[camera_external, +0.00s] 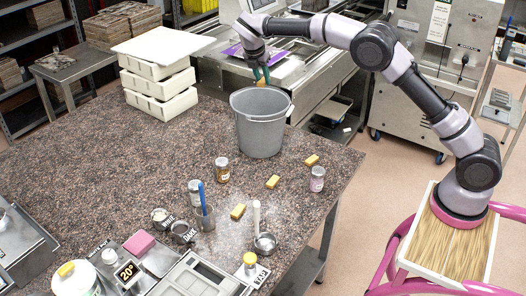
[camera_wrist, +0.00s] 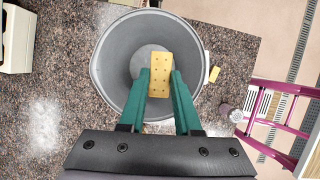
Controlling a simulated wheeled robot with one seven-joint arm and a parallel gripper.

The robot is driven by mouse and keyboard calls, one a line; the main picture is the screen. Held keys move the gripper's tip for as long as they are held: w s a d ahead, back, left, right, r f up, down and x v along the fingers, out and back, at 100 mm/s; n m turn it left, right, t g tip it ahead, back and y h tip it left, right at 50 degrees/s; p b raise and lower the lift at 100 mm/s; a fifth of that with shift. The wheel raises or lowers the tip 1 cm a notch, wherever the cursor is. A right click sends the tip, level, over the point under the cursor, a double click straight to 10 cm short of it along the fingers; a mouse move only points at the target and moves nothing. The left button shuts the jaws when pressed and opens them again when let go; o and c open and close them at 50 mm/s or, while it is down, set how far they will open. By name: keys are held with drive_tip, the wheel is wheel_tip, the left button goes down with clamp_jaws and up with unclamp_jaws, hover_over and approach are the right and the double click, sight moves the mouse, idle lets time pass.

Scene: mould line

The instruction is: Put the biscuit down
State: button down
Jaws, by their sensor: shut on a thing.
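My gripper (camera_external: 261,76) has green fingers and is shut on a yellow biscuit (camera_wrist: 160,72) with small dark holes. The biscuit shows between the fingertips (camera_wrist: 160,88) in the wrist view, held above the mouth of a grey bucket (camera_wrist: 99,76). In the external view the bucket (camera_external: 260,130) stands upright on the speckled table, and the held biscuit (camera_external: 261,83) shows as a small orange piece under the fingers. Three more biscuits lie on the table in a loose diagonal row: one (camera_external: 312,160), another (camera_external: 273,182) and a third (camera_external: 238,211).
Stacked white boxes (camera_external: 158,80) stand left of the bucket. The table's left-middle area (camera_external: 80,150) is clear.

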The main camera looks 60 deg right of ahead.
drive_tip(key=w+d+n+t, duration=0.1)
drive_tip(key=w+d+n, duration=0.1)
drive_tip(key=d+n, duration=0.15)
wheel_tip(320, 180, down, 28)
drive_tip(key=shift+d+r, duration=0.1)
drive_tip(key=shift+r, duration=0.05)
drive_tip(key=shift+y, duration=0.3)
drive_tip(key=c, duration=0.6)
unclamp_jaws()
